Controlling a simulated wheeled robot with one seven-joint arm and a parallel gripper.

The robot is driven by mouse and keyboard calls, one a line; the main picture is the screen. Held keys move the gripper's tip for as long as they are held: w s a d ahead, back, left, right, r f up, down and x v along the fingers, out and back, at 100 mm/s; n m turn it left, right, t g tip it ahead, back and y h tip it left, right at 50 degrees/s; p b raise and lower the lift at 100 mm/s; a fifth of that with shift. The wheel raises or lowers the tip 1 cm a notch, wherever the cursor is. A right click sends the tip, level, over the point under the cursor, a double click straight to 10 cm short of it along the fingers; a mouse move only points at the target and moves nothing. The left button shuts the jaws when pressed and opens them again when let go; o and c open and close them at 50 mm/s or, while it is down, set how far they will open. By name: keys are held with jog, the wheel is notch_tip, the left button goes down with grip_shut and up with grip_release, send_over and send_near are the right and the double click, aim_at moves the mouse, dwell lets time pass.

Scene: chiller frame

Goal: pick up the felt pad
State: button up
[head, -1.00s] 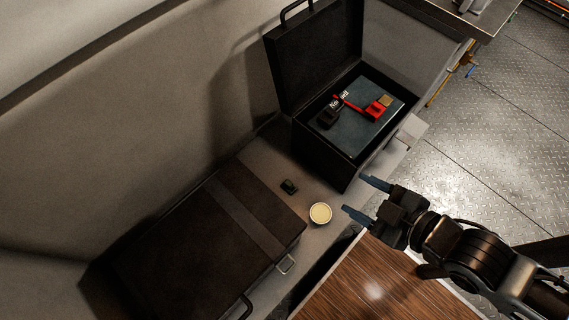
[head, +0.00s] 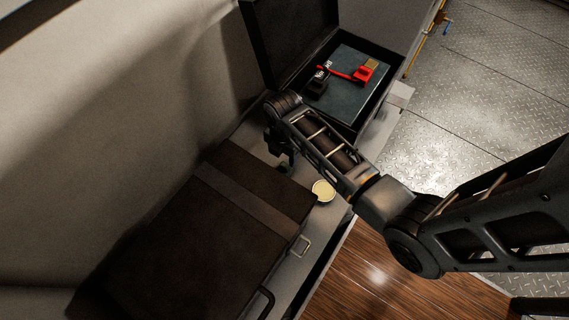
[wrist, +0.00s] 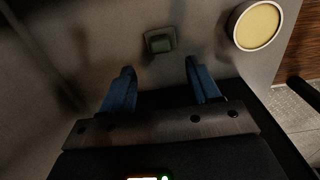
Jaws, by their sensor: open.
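A small dark green, squarish piece, apparently the felt pad (wrist: 160,40), lies on the pale grey surface in the wrist view. In the head view my gripper (head: 284,158) points down between the two cases, and the pad is hidden behind my gripper and arm.
A round cream-topped tub (wrist: 257,25) stands right of the pad and also shows in the head view (head: 323,190). A closed dark case (head: 190,245) lies left. An open case (head: 375,118) behind holds a book (head: 343,92), a red item (head: 364,73) and a black item.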

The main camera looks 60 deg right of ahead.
aim_at(285, 165)
jog(key=shift+w+f, duration=0.15)
jog(key=shift+f, duration=0.5)
jog(key=f, duration=0.2)
jog(key=f+b, duration=0.1)
jog(key=f, duration=0.3)
jog(key=shift+d+f+b, duration=0.2)
jog(key=shift+d+b, duration=0.05)
jog(key=shift+b, duration=0.15)
jog(key=shift+s, duration=0.2)
jog(key=c, duration=1.1)
notch_tip(285, 165, up, 10)
jog(key=shift+p, duration=1.2)
